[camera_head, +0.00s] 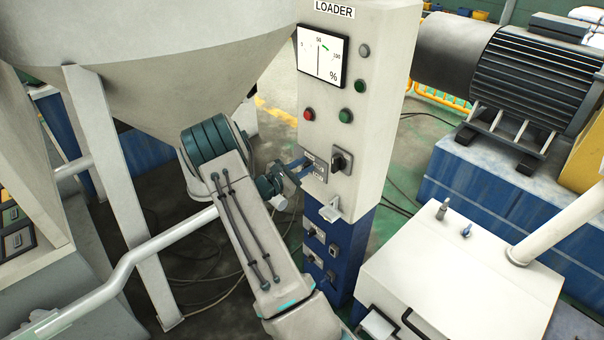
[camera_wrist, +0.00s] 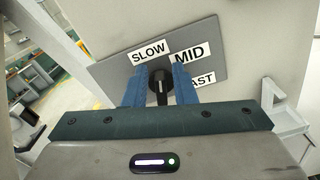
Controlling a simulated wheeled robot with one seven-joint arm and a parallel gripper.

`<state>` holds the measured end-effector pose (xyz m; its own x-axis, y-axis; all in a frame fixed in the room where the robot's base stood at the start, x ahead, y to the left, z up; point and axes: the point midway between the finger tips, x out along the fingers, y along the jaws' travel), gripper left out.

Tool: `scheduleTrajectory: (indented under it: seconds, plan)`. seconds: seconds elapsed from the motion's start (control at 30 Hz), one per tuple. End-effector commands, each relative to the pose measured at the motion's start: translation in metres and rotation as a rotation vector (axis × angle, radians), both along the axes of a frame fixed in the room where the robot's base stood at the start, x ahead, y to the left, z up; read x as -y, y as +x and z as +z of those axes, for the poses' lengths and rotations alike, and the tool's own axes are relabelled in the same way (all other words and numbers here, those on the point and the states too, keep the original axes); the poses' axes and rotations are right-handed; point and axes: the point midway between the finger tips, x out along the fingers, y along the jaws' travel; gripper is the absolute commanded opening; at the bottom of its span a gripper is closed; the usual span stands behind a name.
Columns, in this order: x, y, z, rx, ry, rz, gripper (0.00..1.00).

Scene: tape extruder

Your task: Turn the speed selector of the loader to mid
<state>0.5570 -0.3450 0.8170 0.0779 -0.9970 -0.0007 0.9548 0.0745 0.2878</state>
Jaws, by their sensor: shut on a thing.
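The loader is a pale cabinet (camera_head: 372,120) with a "LOADER" sign. Its speed selector is a black knob (camera_wrist: 160,82) on a grey plate (camera_wrist: 215,52) labelled SLOW, MID and, partly covered, FAST. In the wrist view the knob sits between the two blue fingers of my gripper (camera_wrist: 160,88), which is shut on it. A pale mark shows on the knob, but I cannot tell for sure which label it points to. In the head view my gripper (camera_head: 299,168) reaches the cabinet front from the left and hides most of the selector.
Another black switch (camera_head: 341,160) sits right of the selector. Above are a red button (camera_head: 308,114), a green button (camera_head: 345,116) and a gauge (camera_head: 322,56). A small white bracket (camera_head: 330,211) juts out below. A hopper (camera_head: 170,50) and a white box (camera_head: 465,280) flank the cabinet.

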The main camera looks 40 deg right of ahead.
Motion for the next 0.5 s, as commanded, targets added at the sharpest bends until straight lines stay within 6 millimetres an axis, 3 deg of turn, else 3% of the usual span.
scheduleTrajectory:
  seconds: [0.03, 0.5]
  plan:
    - [-0.0007, -0.0003, -0.0077, 0.047, 0.002, 0.001, 0.02]
    - [0.0000, -0.0071, -0.0121, 0.477, 0.037, 0.001, 0.01]
